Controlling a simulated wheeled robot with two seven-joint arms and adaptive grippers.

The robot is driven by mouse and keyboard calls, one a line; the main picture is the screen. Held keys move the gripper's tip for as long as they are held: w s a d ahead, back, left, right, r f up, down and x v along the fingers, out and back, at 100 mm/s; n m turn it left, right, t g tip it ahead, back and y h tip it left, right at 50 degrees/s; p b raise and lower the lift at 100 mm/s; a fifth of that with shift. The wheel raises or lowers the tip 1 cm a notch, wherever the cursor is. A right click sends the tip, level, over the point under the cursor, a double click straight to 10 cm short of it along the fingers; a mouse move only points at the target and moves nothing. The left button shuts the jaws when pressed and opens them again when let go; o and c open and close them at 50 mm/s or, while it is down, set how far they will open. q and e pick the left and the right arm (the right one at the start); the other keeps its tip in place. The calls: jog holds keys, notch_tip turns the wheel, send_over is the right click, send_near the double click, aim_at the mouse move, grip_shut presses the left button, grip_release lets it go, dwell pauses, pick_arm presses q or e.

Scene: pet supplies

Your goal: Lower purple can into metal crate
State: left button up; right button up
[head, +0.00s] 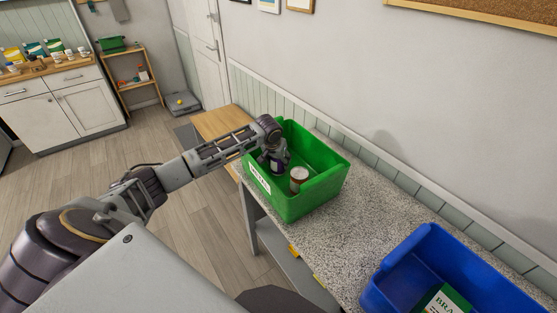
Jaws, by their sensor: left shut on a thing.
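The metal crate (317,202) is a green open bin on the speckled counter, with a white label on its front that seems to read METAL. My left gripper (275,153) is inside the crate's outline, pointing down, shut on the dark purple can (278,167). The can is near the crate's left end, its upper part covered by the gripper. I cannot tell whether its bottom touches the crate floor. A second can (299,177), brown with a pale top, stands in the crate to the right of it. My right gripper is not in view.
A blue bin (384,270) with a green-and-white package (442,300) inside stands at the right end of the speckled counter (366,217). Counter between the bins is clear. The wall runs behind. A wooden surface (216,122) lies beyond the green crate.

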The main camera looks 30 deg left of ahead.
pick_arm(q)
jog(key=o, duration=1.1)
jog(key=shift+c, duration=0.2)
jog(key=v, duration=1.2)
